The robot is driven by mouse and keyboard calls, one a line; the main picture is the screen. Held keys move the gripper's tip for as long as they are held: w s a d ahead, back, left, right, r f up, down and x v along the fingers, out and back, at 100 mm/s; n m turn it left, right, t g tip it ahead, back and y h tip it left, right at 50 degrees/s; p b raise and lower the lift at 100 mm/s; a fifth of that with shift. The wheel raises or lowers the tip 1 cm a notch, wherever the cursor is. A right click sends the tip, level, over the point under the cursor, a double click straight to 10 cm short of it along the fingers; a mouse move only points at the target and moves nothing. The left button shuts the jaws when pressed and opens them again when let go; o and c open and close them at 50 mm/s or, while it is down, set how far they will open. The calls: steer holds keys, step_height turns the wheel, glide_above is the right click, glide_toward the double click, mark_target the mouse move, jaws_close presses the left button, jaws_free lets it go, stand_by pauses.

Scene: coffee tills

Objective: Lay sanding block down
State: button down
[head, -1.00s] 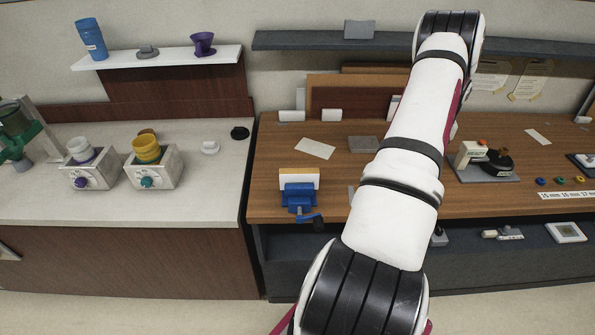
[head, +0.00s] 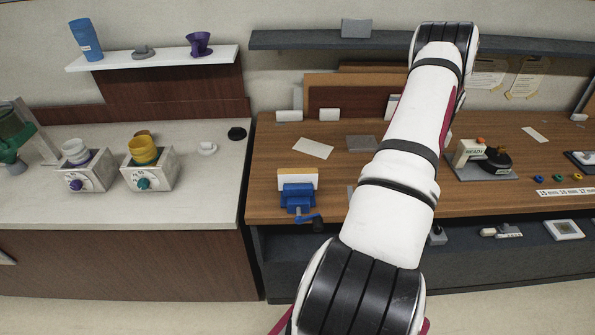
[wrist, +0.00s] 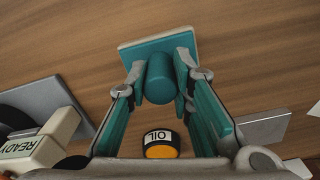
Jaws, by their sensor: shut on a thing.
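The sanding block (wrist: 135,52) shows in the wrist view as a teal slab with a pale edge and a round teal handle. My gripper (wrist: 163,78) is shut on its handle, with a teal-padded finger on each side. The block is over the brown wooden bench top (wrist: 60,40); I cannot tell whether it touches the wood. In the head view my arm hides the gripper and the block.
An OIL container (wrist: 160,145) with an orange top is close below the gripper in the wrist view. A READY device (head: 480,158) stands on the bench's right. A blue vise (head: 297,196) is at the front left. A grey slab (head: 361,143) lies further back.

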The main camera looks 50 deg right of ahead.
steer(key=shift+f, duration=0.25)
steer(key=shift+f, duration=0.35)
steer(key=shift+f+b, duration=0.3)
steer(key=shift+f, duration=0.7)
steer(key=shift+f, duration=0.15)
steer(key=c, duration=1.3)
jaws_free()
steer(key=shift+c, duration=0.2)
step_height(320, 180, up, 12)
steer(key=shift+r, duration=0.1)
